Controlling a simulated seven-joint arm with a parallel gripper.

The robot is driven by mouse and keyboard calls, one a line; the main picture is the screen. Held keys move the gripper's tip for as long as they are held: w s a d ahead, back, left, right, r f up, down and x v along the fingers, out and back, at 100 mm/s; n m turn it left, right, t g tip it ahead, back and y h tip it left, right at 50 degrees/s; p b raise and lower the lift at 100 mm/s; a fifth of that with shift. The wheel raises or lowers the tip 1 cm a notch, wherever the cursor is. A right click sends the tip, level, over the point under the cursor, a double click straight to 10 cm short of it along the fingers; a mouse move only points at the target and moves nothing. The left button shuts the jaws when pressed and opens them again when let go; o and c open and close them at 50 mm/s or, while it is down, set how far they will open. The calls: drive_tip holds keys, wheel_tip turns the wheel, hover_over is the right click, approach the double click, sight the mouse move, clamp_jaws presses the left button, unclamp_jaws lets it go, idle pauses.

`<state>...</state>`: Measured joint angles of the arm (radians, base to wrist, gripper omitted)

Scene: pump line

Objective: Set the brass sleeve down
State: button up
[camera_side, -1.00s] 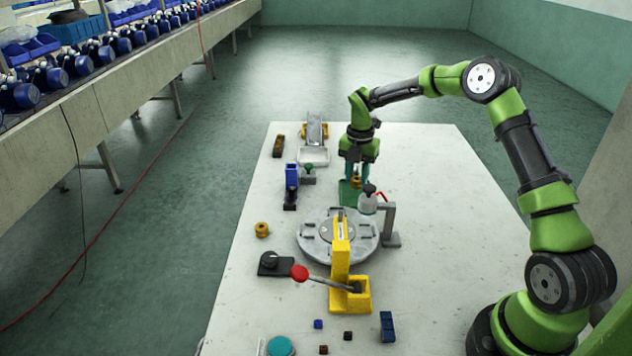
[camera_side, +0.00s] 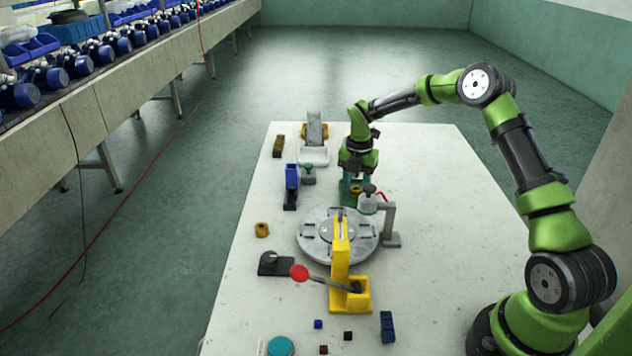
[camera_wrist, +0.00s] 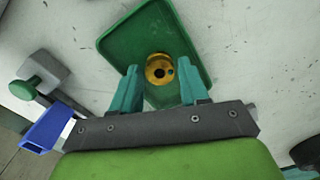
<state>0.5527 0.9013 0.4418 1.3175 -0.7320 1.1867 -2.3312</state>
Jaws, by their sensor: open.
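The brass sleeve (camera_wrist: 159,69) stands on the green tray (camera_wrist: 185,40) in the wrist view, its bore facing the camera. My gripper (camera_wrist: 158,88) is open, with one teal finger on each side of the sleeve and a visible gap at each side. In the side view the sleeve (camera_side: 356,190) shows between the fingers of my gripper (camera_side: 355,192), low over the tray (camera_side: 347,199).
A blue fixture (camera_side: 291,185) is to the left. Another brass piece (camera_side: 262,229) lies at the left. The table's right side is clear.

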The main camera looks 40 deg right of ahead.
sight(356, 188)
wheel_tip(356, 188, up, 12)
drive_tip(key=f, duration=0.1)
drive_tip(key=s+a+r+m+t, duration=0.1)
drive_tip(key=s+a+r+m, duration=0.25)
drive_tip(key=a+r, duration=0.3)
drive_tip(key=s+a+r+m+t, duration=0.2)
drive_tip(key=s+a+r+m, duration=0.4)
drive_tip(key=s+m, duration=0.2)
drive_tip(key=s+a+m+t+y, duration=0.1)
drive_tip(key=s+a+m+t, duration=0.1)
drive_tip(key=s+m, duration=0.5)
drive_tip(key=s+a+m+t+y, duration=0.1)
drive_tip(key=s+a+m+t, duration=0.1)
drive_tip(key=s+m, duration=0.6)
drive_tip(key=shift+a+f, duration=0.35)
drive_tip(key=shift+a, duration=0.45)
